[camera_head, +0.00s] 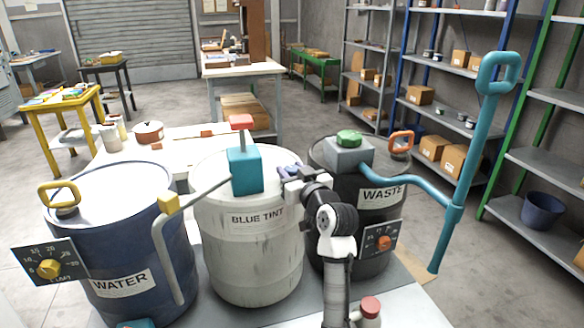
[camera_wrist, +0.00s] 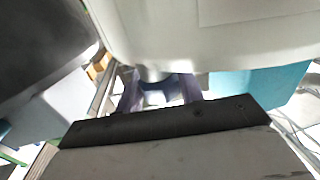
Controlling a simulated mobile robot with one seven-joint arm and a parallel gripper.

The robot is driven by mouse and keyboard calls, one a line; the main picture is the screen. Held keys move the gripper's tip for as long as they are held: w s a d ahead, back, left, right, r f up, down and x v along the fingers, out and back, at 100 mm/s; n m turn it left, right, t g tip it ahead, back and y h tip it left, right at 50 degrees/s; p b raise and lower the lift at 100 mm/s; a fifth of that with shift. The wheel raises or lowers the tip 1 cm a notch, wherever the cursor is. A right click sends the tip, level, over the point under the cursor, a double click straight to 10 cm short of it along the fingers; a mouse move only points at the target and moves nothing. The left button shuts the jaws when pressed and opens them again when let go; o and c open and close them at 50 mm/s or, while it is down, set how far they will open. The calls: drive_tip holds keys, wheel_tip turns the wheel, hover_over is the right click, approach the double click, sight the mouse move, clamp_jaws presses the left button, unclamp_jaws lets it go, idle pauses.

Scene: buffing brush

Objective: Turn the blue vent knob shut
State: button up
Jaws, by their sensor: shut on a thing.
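The white drum labelled BLUE TINT (camera_head: 250,245) stands in the middle, with a teal box and red cap (camera_head: 245,168) on its lid. My gripper (camera_head: 291,171) is at the right edge of this lid. Its fingers are shut on the blue vent knob, a small blue-violet piece that is mostly hidden in the head view. In the wrist view my gripper (camera_wrist: 160,92) has a finger on each side of the blue vent knob (camera_wrist: 158,94), against the white drum. The knob's turn position cannot be read.
The blue WATER drum (camera_head: 125,250) with a yellow handle is at left. The dark WASTE drum (camera_head: 375,215) with a green cap (camera_head: 348,138) is close at right. A bent grey pipe (camera_head: 165,250) and a tall teal pump handle (camera_head: 470,160) flank the drums. A red-capped bottle (camera_head: 369,309) stands in front.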

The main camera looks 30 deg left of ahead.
drive_tip(key=m+t+h+p, duration=0.3)
drive_tip(key=shift+s+a+r+t, duration=0.1)
drive_tip(key=shift+t, duration=0.3)
drive_tip(key=shift+m+t+h+p, duration=0.3)
drive_tip(key=shift+m+t+h, duration=0.2)
drive_tip(key=shift+m+h, duration=0.15)
drive_tip(key=o, duration=1)
drive_tip(key=b+v, duration=0.2)
drive_tip(key=v, duration=1.1)
drive_tip(key=shift+s, duration=0.35)
